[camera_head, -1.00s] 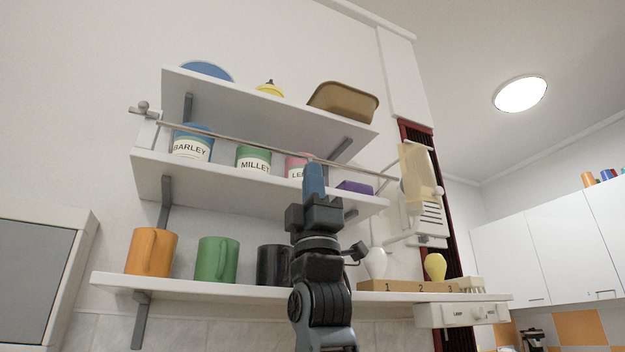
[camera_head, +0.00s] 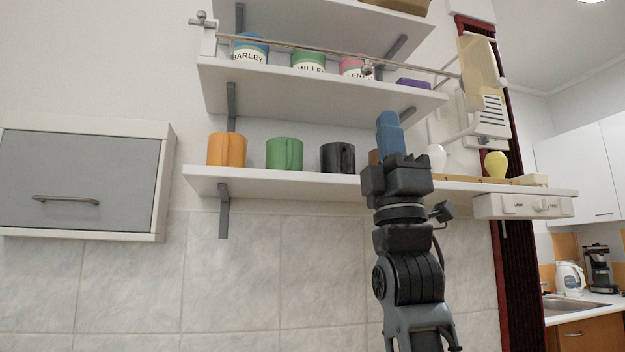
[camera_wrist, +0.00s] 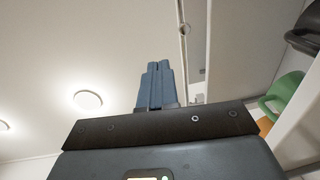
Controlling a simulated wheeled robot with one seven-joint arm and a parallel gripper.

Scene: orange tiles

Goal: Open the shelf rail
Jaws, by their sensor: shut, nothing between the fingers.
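The shelf rail (camera_head: 315,54) is a thin metal bar running along the front of the middle shelf (camera_head: 300,87), in front of several tins. A small round knob (camera_head: 367,69) hangs on it near the middle. In the wrist view the rail (camera_wrist: 183,30) shows as a thin line right of the fingers. My gripper (camera_head: 388,122) points up with its blue fingers together and empty. In the head view it appears below the middle shelf and to the right of the knob, apart from the rail. The wrist view also shows the closed fingers (camera_wrist: 156,88).
The lower shelf (camera_head: 290,179) holds an orange mug (camera_head: 225,150), a green mug (camera_head: 284,154) and a black mug (camera_head: 338,158). A grey-fronted cabinet (camera_head: 80,178) hangs at left. A white control box (camera_head: 525,206) sits under the lower shelf's right end.

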